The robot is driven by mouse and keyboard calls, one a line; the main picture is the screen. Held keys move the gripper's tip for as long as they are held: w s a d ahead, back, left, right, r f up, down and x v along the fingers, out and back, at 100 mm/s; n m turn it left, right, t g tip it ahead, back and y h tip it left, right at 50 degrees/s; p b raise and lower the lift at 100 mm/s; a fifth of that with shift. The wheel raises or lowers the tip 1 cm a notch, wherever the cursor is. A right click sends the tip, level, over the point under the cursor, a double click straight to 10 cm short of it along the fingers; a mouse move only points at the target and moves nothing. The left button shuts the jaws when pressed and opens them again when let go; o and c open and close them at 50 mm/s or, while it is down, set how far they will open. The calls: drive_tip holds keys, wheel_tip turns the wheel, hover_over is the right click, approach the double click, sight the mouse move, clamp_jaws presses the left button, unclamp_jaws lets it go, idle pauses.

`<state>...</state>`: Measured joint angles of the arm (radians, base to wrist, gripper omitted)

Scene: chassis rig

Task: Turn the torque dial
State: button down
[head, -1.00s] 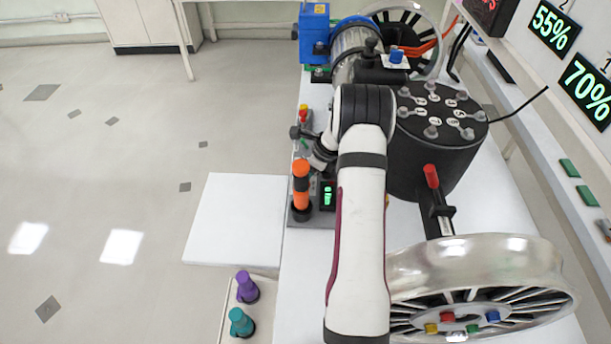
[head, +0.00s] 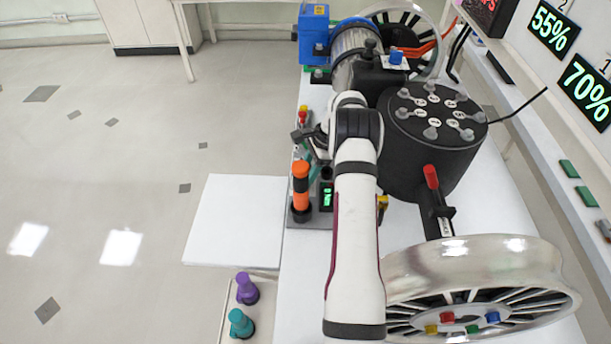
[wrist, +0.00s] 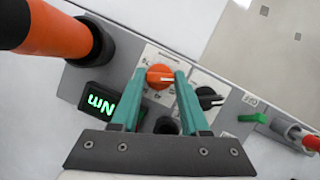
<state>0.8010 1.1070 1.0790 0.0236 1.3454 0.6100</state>
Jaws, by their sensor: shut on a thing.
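In the head view the dial is hidden behind my arm. The display (head: 327,196) shows there, but its number is too small to read.
An orange-and-black handled tool (head: 301,188) stands upright close to the display. A black knob (wrist: 208,98) and a green switch (wrist: 252,117) sit on the same panel. A black drum (head: 432,150) and a silver wheel (head: 470,250) stand to the right of my arm.

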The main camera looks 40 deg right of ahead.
drive_tip(key=shift+n, duration=0.3)
drive_tip(key=shift+c, duration=2)
unclamp_jaws()
